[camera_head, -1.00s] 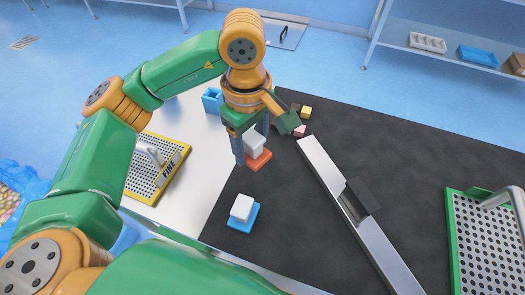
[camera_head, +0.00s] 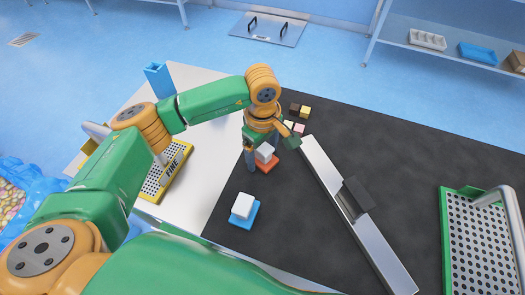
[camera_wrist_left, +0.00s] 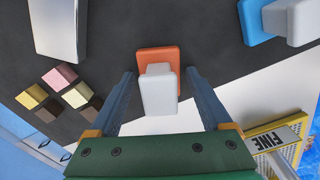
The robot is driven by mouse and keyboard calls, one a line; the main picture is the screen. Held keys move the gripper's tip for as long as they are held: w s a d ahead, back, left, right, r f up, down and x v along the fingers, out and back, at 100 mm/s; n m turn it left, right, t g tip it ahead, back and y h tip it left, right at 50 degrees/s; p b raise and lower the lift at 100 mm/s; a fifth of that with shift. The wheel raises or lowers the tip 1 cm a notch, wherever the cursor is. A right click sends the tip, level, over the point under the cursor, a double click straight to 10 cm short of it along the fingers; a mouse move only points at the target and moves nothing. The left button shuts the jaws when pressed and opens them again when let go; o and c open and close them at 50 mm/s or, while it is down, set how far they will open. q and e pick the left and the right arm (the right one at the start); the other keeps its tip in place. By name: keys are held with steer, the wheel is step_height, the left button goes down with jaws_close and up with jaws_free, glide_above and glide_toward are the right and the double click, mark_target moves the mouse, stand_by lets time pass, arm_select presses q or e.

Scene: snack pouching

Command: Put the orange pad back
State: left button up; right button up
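The orange pad (camera_head: 268,168) has a white block-shaped handle (camera_head: 264,152) and sits on the dark mat near the mat's left edge. In the left wrist view the pad (camera_wrist_left: 157,57) lies between my fingers, its white handle (camera_wrist_left: 159,92) facing me. My left gripper (camera_head: 262,158) is low around the handle. In the left wrist view its fingers (camera_wrist_left: 160,88) are spread, with a gap on each side of the handle, so it is open. The head view partly hides the pad behind a finger. My right gripper is not in view.
A blue pad (camera_head: 245,217) with a white handle lies nearby. A metal rail (camera_head: 355,212) crosses the mat (camera_head: 300,240) to the right, and small cubes (camera_head: 299,127) lie behind my gripper. A yellow FINE tray (camera_head: 166,183) stands left; a green tray (camera_head: 446,230) stands right.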

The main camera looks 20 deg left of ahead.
mark_target(262, 147)
arm_select(q)
steer(key=shift+r, duration=0.2)
step_height(262, 147, up, 12)
steer(key=shift+b, duration=0.65)
